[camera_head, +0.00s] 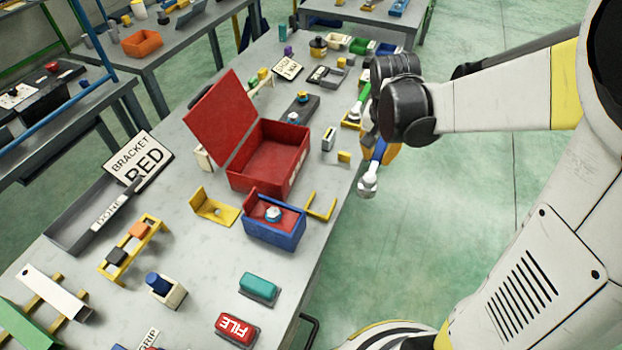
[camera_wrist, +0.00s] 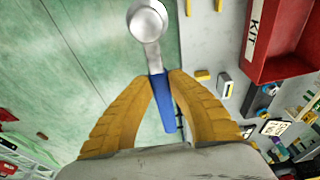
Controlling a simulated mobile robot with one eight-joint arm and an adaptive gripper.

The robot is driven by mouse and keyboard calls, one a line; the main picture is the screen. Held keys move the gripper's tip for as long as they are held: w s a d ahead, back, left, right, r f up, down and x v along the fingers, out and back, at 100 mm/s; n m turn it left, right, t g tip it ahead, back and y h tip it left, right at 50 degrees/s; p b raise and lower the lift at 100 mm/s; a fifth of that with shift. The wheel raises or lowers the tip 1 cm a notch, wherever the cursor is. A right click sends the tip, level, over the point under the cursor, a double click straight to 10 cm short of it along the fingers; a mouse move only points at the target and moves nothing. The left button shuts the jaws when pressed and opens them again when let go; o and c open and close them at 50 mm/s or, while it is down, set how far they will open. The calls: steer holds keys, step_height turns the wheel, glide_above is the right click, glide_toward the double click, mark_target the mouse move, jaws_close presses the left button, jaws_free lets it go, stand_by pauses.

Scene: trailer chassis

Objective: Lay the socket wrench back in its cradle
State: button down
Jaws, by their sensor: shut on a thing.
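The socket wrench (camera_head: 368,182) has a blue handle and a round silver head. My gripper (camera_wrist: 164,76) is shut on its blue handle, with an orange finger on each side in the wrist view. The wrench's silver head (camera_wrist: 148,20) points away from my palm. In the head view it hangs off the table's right edge, over the green floor, and my wrist hides part of the handle. Small yellow supports stand near that edge: a block (camera_head: 344,157) and an angled bracket (camera_head: 321,208). I cannot tell which is the wrench's cradle.
A red box (camera_head: 268,160) with its lid open stands on the grey table (camera_head: 205,250). A blue box (camera_head: 272,232) is in front of it. A green-handled tool (camera_head: 362,100) lies beside my wrist near the edge. The floor right of the table is clear.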

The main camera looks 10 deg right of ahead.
steer(key=shift+w+a+f+b, duration=0.75)
steer(key=shift+w+a+f, duration=0.35)
steer(key=shift+a+f, duration=0.55)
steer(key=shift+w+a+f+b, duration=0.8)
steer(key=shift+w+a+f, duration=0.45)
steer(key=shift+f, duration=0.7)
steer(key=shift+w+a+f+b, duration=0.75)
steer(key=shift+w+a+f, duration=0.25)
steer(key=shift+a+f, duration=0.7)
steer(key=shift+d+f, duration=0.1)
steer(key=shift+f, duration=0.05)
steer(key=shift+f+b, duration=0.6)
steer(key=c, duration=1.4)
jaws_free()
steer(key=shift+o, duration=0.2)
